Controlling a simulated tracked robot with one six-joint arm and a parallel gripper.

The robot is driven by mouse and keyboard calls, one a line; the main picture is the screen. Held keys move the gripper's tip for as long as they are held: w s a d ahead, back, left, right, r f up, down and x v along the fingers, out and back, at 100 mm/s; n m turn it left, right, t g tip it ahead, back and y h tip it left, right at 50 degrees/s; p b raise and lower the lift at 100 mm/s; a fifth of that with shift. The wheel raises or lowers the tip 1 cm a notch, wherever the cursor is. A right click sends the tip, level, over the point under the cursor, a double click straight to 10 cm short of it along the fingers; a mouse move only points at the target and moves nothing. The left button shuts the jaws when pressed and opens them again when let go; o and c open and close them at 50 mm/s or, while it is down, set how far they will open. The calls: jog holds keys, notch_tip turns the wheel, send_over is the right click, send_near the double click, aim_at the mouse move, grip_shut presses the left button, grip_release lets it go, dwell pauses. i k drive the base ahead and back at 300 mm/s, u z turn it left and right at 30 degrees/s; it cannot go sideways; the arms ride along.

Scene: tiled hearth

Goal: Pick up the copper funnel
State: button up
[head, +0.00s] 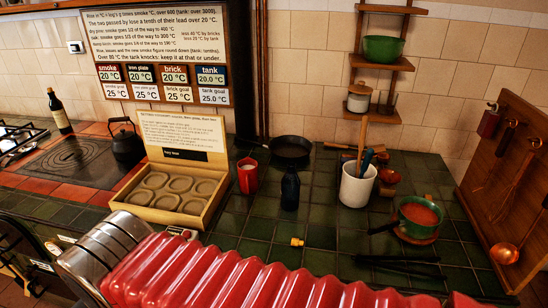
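I cannot make out a copper funnel for certain in the head view. A shiny copper bowl-shaped piece (505,254) shows at the lower end of the wooden board at the right; it looks more like a ladle's bowl on a long handle. Small red-brown rounded things (388,176) stand behind the white utensil crock (357,186), partly hidden, and their shape is unclear. My gripper is not in view.
A green pan with orange contents (421,214) stands at the right of the green-tiled counter. Dark tongs-like bars (400,259) lie in front of it. A dark bottle (290,188), a red mug (247,176) and a black pan (290,147) stand mid-counter. Tiles around the yellow piece (297,242) are clear.

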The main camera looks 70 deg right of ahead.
aim_at(389, 177)
jog(key=z, duration=3.25)
